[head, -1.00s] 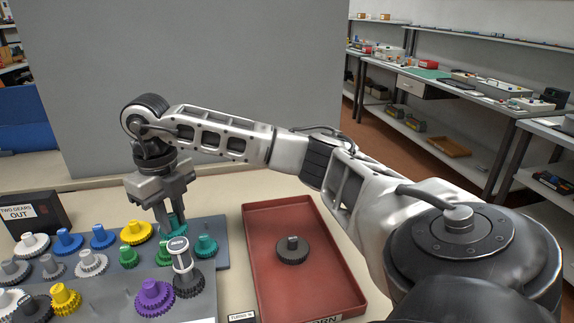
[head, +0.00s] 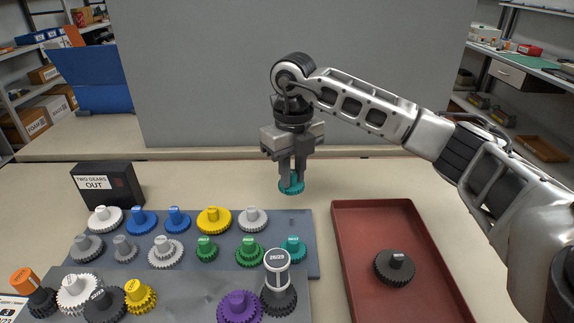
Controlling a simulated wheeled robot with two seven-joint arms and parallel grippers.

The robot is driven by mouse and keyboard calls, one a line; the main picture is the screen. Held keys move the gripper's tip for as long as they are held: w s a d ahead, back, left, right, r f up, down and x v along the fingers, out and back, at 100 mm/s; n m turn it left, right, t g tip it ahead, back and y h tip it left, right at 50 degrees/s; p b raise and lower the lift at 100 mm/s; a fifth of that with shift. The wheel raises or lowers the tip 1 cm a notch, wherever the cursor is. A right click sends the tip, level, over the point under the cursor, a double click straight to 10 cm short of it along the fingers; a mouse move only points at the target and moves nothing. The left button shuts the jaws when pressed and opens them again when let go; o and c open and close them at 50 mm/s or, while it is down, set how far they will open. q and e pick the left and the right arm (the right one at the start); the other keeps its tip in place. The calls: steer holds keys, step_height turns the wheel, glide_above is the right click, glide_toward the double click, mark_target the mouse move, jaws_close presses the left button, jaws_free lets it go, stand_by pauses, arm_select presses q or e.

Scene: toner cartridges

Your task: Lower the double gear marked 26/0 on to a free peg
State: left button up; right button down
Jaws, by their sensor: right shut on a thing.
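My right gripper (head: 291,176) points down and is shut on a teal gear (head: 291,186). The gear appears just beyond the back right edge of the grey peg board (head: 312,240); how high it is held I cannot tell. No marking on it is readable, and the fingers hide part of its top. Another teal gear (head: 292,250) stands on the board's right side, below the held gear in the picture. A grey gear (head: 253,220) stands at the right end of the visible back row. My left gripper is out of view.
Yellow (head: 213,221), blue (head: 142,222), green (head: 249,251) and purple (head: 239,307) gears crowd the board. A tall white-topped gear (head: 277,280) stands near its front right. A red tray (head: 345,262) holds a dark gear (head: 395,268). A black box (head: 108,187) stands at the back left.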

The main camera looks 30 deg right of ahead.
mark_target(293, 173)
step_height(293, 173, down, 3)
steer(key=shift+f+b, duration=0.1)
steer(key=shift+b, duration=0.7)
steer(key=shift+r, duration=0.2)
steer(key=shift+s+f, duration=0.1)
steer(key=shift+f, duration=0.05)
steer(key=shift+f+b, duration=1)
steer(key=shift+f, duration=0.9)
steer(key=shift+f+b, duration=0.6)
steer(key=shift+f, duration=0.7)
stand_by(1.1)
